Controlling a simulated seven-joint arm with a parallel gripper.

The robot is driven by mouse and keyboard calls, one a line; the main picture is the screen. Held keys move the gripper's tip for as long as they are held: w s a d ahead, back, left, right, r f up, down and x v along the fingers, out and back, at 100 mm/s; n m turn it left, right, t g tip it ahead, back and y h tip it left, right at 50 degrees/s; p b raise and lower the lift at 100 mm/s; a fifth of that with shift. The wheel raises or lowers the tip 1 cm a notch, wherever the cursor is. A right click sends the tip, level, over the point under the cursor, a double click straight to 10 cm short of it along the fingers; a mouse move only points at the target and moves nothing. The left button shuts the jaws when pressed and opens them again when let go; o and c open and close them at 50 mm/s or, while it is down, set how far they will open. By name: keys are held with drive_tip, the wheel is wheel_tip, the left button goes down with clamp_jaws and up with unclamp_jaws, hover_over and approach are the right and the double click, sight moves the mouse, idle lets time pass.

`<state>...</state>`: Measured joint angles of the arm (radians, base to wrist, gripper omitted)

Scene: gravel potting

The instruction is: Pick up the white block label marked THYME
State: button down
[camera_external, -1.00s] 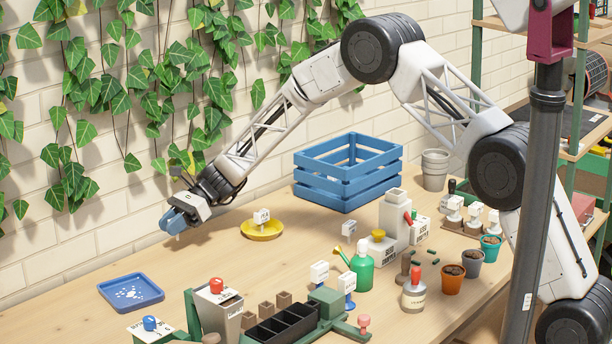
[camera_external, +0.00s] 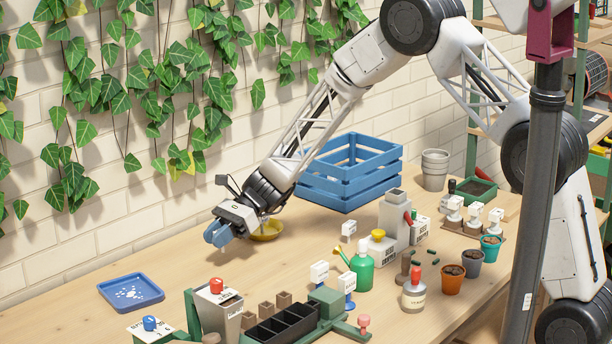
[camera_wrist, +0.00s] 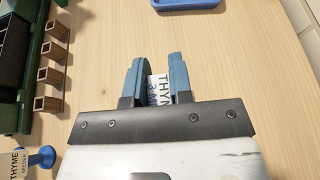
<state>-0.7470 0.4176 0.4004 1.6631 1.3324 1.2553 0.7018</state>
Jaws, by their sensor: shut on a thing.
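A white block label with THYME on it (camera_wrist: 161,90) sits between the two blue fingers of my gripper (camera_wrist: 157,62) in the wrist view. The fingers are shut on it and cover part of its face. In the outside view my gripper (camera_external: 217,233) is just left of the yellow saucer (camera_external: 268,231), above the table. The label cannot be made out there, and my gripper and wrist cover part of the saucer.
A blue tray (camera_external: 131,306) lies at the front left. A blue crate (camera_external: 345,185) stands behind my wrist. Two white labels on blue stands (camera_external: 319,272), a green watering can (camera_external: 361,272) and a black planter (camera_external: 283,325) are to the right and front. The table's left middle is clear.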

drive_tip(key=shift+s+d+r, duration=0.1)
drive_tip(key=shift+s+d, duration=0.3)
drive_tip(key=shift+d, duration=0.1)
drive_tip(key=shift+s, duration=0.1)
idle(0.4)
